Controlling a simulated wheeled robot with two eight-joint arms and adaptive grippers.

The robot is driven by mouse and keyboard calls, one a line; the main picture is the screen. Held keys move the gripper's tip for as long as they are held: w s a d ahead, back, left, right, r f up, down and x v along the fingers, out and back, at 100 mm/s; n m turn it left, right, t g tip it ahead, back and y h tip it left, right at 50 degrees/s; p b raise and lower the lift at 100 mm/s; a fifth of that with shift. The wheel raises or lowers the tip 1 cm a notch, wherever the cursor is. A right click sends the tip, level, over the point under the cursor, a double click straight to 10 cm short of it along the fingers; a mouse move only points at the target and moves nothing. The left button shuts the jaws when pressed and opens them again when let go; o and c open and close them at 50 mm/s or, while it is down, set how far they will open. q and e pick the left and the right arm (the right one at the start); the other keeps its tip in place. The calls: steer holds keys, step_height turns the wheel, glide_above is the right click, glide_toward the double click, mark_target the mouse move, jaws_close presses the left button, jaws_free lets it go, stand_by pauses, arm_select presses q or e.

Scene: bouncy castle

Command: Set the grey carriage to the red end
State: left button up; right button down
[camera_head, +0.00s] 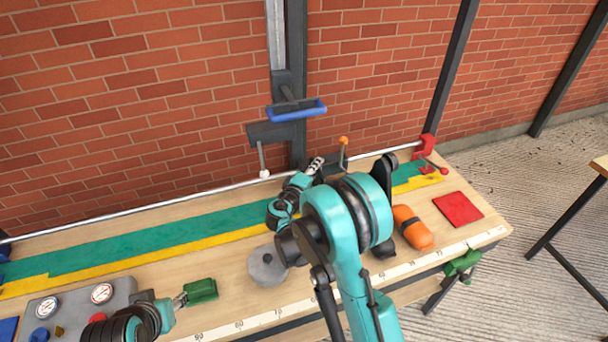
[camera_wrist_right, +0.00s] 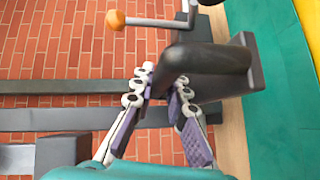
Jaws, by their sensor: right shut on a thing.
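The grey carriage (camera_head: 338,170) is on the long metal rod (camera_head: 190,196) along the back of the bench, right of the middle. My arm hides part of it. The red end block (camera_head: 427,146) is at the rod's right end, with a gap between it and the carriage. My right gripper (camera_head: 315,166) is at the carriage's left side. In the right wrist view its fingers (camera_wrist_right: 160,95) are shut on the dark upright grip of the carriage (camera_wrist_right: 215,68). My left gripper (camera_head: 181,300) is low at the left, beside a green block (camera_head: 202,291); its jaws are unclear.
An orange-knobbed lever (camera_head: 343,141) stands by the carriage. A blue handle (camera_head: 297,110) hangs on the wall post. A grey disc (camera_head: 267,267), an orange item (camera_head: 412,228), a red square (camera_head: 458,208) and a gauge panel (camera_head: 75,310) occupy the bench.

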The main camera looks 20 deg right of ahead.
mark_target(333, 163)
arm_select(q)
steer(key=shift+f, duration=0.25)
arm_select(e)
steer(key=d, duration=0.5)
steer(key=shift+w+d, duration=0.1)
steer(key=shift+d, duration=0.2)
steer(key=c, duration=1.8)
jaws_free()
steer(key=shift+o, duration=0.2)
